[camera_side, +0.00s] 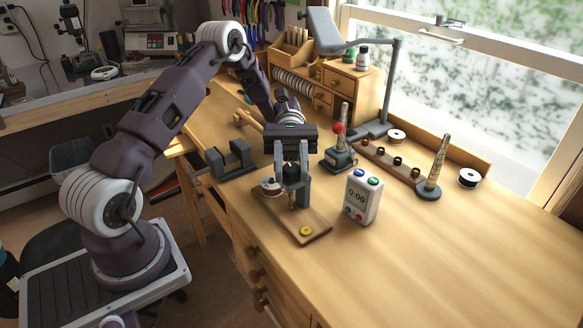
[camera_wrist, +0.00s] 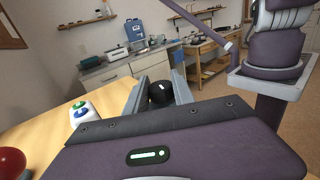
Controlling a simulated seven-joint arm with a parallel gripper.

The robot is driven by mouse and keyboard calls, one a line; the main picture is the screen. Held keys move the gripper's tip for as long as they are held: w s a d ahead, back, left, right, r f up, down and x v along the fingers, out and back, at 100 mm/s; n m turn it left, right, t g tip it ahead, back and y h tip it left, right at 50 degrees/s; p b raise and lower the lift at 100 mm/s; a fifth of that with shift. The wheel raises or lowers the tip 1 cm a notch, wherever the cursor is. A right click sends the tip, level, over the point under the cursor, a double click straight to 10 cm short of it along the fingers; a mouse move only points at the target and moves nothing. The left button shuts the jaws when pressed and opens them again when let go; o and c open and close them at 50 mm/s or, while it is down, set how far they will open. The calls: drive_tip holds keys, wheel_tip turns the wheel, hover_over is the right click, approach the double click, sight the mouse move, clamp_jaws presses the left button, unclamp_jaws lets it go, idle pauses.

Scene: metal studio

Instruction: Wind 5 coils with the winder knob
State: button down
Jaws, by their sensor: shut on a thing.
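My gripper (camera_side: 291,177) points down over the wooden winder board (camera_side: 316,228) on the bench. Its fingers are shut on the dark winder knob (camera_side: 292,170). The knob (camera_wrist: 160,92) shows between the two fingers in the wrist view, a black round top with a white mark. A spool (camera_side: 270,186) sits at the board's left end, and a yellow disc (camera_side: 306,231) lies at its right end. A copper-coloured post shows under the gripper; the fingers hide part of the winder, so I cannot count any coils.
A white timer (camera_side: 362,197) reading 0:00 stands close right of the board. A red-balled stand (camera_side: 339,150) is behind it. A grey cradle (camera_side: 231,160) is at left. A peg rail (camera_side: 390,160), a tapered post (camera_side: 433,167) and spools stand at the back right. The front right bench is clear.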

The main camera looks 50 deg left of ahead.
drive_tip(key=shift+m+g+y, duration=1)
drive_tip(key=shift+m+g, duration=0.1)
drive_tip(key=shift+g, duration=0.1)
drive_tip(key=c, duration=1.1)
unclamp_jaws()
drive_tip(key=shift+o, duration=0.2)
drive_tip(key=shift+a+y, duration=0.1)
drive_tip(key=shift+y, duration=0.2)
drive_tip(key=shift+v, duration=1.4)
wheel_tip(320, 180, up, 7)
